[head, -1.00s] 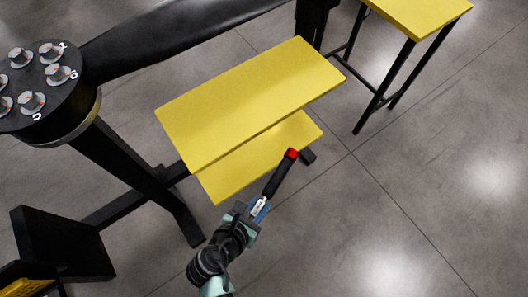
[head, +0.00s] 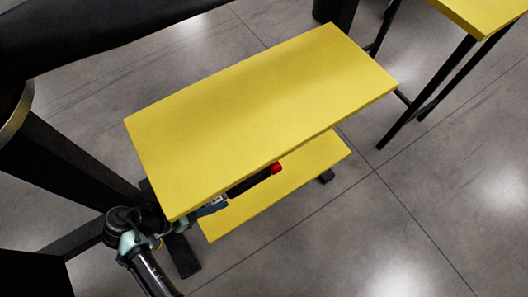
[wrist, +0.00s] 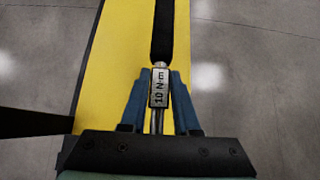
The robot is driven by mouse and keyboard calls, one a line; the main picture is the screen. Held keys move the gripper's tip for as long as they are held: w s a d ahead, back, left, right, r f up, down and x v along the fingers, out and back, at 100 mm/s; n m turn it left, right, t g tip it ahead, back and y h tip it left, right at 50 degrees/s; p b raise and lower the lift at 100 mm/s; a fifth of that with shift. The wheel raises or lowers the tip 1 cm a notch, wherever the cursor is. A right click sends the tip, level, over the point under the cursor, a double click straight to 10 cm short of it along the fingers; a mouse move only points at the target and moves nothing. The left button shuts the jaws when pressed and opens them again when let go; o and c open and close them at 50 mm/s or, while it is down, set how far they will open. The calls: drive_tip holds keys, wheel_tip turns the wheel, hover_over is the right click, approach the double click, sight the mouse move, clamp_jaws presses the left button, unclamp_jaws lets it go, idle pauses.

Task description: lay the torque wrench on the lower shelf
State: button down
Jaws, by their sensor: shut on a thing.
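The torque wrench (head: 250,183) has a black handle with a red end and lies partly hidden under the upper shelf's front edge.
The yellow upper shelf (head: 260,105) overhangs the lower one and hides its back part. A black stand leg (head: 75,150) is at the left. Another yellow table (head: 485,12) stands at the upper right. The floor (head: 400,220) to the right is clear.

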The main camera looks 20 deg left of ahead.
sight(275, 165)
drive_tip(key=shift+w+a, duration=0.1)
drive_tip(key=shift+w, duration=0.35)
drive_tip(key=w+d+b, duration=0.1)
drive_tip(key=w+d, duration=0.2)
drive_tip(key=w, duration=0.1)
drive_tip(key=w+d+b, duration=0.1)
drive_tip(key=w+d, duration=0.3)
drive_tip(key=w, duration=0.1)
drive_tip(key=w+d+b, duration=0.1)
drive_tip(key=w+d, duration=0.3)
drive_tip(key=w, duration=0.1)
drive_tip(key=shift+b, duration=0.4)
wheel_tip(275, 165, down, 4)
drive_tip(key=shift+r+b, duration=0.2)
drive_tip(key=shift+b, duration=1.05)
drive_tip(key=shift+r, duration=0.15)
drive_tip(key=shift+f, duration=0.25)
drive_tip(key=shift+f, duration=0.45)
drive_tip(key=c, duration=0.6)
unclamp_jaws()
drive_tip(key=shift+s, duration=0.1)
drive_tip(key=shift+c, duration=0.2)
